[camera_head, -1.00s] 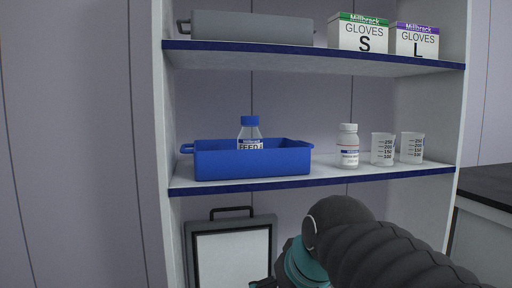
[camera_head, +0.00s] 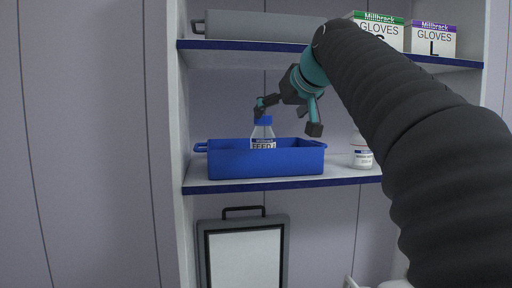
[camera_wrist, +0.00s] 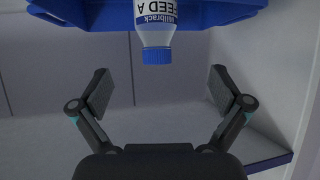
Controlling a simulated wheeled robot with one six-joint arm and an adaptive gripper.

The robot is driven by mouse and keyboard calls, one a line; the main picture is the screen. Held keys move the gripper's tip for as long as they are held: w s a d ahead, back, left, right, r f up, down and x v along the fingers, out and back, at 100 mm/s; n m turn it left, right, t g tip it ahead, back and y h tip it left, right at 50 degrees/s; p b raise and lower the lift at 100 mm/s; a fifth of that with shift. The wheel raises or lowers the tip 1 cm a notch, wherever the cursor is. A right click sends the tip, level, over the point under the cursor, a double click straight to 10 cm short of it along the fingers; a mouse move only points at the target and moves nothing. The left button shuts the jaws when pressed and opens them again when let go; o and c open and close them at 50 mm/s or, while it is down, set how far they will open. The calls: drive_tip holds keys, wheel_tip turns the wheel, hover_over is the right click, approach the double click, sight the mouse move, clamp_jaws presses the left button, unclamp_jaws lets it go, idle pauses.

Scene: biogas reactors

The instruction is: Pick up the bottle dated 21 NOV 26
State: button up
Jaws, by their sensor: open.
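A clear bottle with a blue cap and a white Millbrack FEED A label (camera_head: 263,141) stands in the blue tray (camera_head: 262,164) on the middle shelf. No date can be read on it. In the wrist view the bottle (camera_wrist: 157,22) appears upside down, its cap pointing into the gap between the fingers. My gripper (camera_head: 287,118) is open and empty, just above the tray and close to the bottle's cap. In the wrist view my gripper's fingers (camera_wrist: 160,75) are spread wide, one on each side of the cap, and neither visibly touches it.
A white bottle (camera_head: 362,152) stands right of the tray, partly behind my arm. A framed board (camera_head: 243,255) stands below. The shelf unit's left side wall (camera_head: 178,110) is near the tray.

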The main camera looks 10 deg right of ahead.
sight(267, 132)
drive_tip(key=x, duration=0.7)
drive_tip(key=shift+d+f+x, duration=0.15)
drive_tip(key=shift+d+x, duration=0.05)
drive_tip(key=shift+x, duration=1.1)
drive_tip(key=shift+d+f+x, duration=0.15)
drive_tip(key=shift+x, duration=1.15)
drive_tip(key=shift+s, duration=0.15)
drive_tip(key=shift+c, duration=0.2)
drive_tip(key=shift+r, duration=0.1)
drive_tip(key=c, duration=1.6)
